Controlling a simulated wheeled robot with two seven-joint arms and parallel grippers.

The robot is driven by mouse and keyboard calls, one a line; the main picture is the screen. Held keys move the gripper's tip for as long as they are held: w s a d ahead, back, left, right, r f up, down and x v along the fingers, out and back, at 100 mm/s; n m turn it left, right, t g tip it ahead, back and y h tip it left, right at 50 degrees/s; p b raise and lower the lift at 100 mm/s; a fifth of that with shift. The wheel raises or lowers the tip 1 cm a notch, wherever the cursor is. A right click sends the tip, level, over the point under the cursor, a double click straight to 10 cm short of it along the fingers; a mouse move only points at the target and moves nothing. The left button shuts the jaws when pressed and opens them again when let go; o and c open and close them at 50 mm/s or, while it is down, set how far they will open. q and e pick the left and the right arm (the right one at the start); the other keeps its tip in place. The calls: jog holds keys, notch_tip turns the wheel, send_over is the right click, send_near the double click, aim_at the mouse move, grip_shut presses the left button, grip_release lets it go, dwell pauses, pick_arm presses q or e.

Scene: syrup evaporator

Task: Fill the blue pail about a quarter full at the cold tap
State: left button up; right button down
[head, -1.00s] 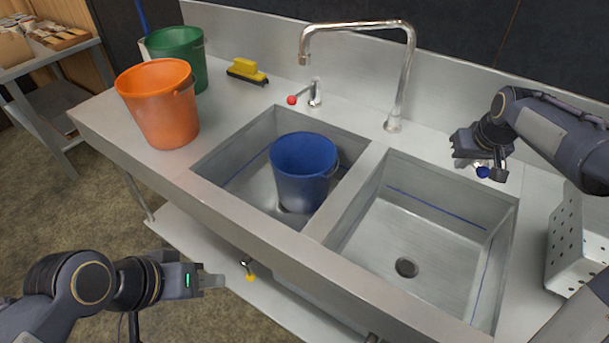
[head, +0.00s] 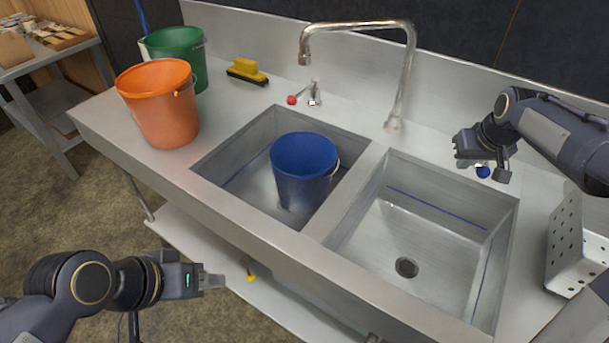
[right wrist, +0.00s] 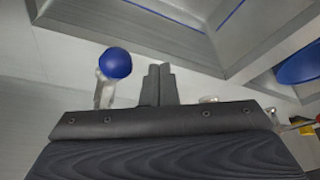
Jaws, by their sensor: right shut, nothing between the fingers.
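The blue pail (head: 303,172) stands upright in the left sink basin; the part of its inside I see looks empty. The steel faucet (head: 408,70) arches behind the basins with its spout end above the left basin, behind the pail. The cold tap with a blue knob (head: 483,172) is at the back right; the knob shows large in the right wrist view (right wrist: 115,63). My right gripper (right wrist: 160,70) is shut and empty beside this knob, with a visible gap. My left gripper (head: 214,281) is in front of the counter, away from the pail; its fingers look together.
A red-knobbed tap (head: 293,100) is left of the faucet. An orange bucket (head: 163,108), a green bucket (head: 190,55) and a yellow brush (head: 247,70) stand on the left. The right basin (head: 440,225) is empty.

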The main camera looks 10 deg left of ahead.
jog(key=shift+s+d, duration=0.2)
jog(key=shift+d, duration=0.65)
jog(key=d+r+p, duration=0.1)
jog(key=r, duration=0.1)
jog(key=d+r+p, duration=0.1)
jog(key=r+p, duration=0.1)
jog(key=s+d+r+p, duration=0.1)
jog(key=r+p, duration=0.1)
jog(key=shift+d+r, duration=0.1)
jog(key=shift+d, duration=0.25)
jog(key=s+d+p, duration=0.1)
jog(key=s+d, duration=0.1)
jog(key=d, duration=0.7)
notch_tip(320, 180, down, 6)
jog(key=b, duration=0.4)
jog(key=shift+w, duration=0.25)
dwell(0.6)
